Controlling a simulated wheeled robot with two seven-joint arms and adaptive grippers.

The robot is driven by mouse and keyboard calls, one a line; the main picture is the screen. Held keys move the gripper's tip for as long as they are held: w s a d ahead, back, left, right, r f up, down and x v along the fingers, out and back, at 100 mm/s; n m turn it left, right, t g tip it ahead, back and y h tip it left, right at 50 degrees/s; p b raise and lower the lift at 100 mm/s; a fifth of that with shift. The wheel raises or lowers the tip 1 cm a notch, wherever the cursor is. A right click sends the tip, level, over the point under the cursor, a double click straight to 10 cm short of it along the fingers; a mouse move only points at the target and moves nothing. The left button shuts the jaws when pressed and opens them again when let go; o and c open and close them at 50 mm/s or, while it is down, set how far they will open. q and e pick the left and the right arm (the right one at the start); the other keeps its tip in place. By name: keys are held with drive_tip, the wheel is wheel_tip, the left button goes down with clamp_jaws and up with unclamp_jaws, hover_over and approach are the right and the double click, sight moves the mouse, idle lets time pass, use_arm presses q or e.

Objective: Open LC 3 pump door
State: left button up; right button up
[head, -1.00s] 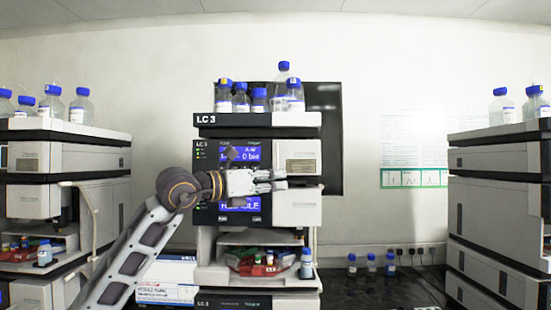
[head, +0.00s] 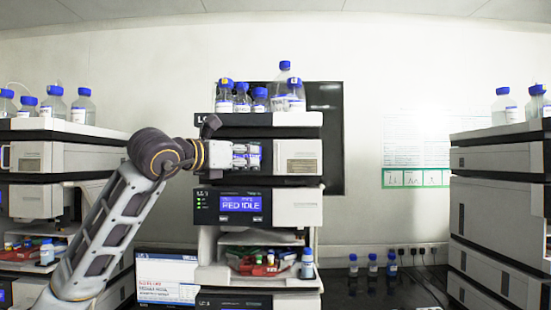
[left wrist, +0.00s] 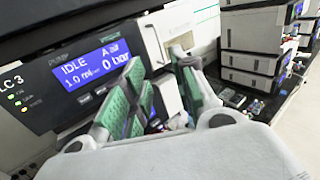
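The LC 3 stack stands in the middle of the head view. Its pump module is in the upper part, with a pale door panel (head: 299,157) on the right that looks shut. My right gripper is not in view.
Blue-capped bottles (head: 283,98) stand on top of the stack. Below the pump is a module with a lit display (head: 240,204). Other stacks stand left (head: 95,160) and right (head: 497,200). A laptop (head: 168,279) sits at lower left. Small bottles (head: 372,264) stand on the dark bench.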

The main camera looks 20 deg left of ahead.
use_arm(q)
drive_tip(key=p+x, duration=0.4)
drive_tip(key=x, duration=0.9)
drive_tip(key=shift+w, duration=0.25)
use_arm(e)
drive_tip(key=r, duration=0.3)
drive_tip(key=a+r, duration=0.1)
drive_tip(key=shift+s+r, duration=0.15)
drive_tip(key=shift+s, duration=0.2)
use_arm(q)
drive_tip(key=shift+f, duration=0.1)
clamp_jaws()
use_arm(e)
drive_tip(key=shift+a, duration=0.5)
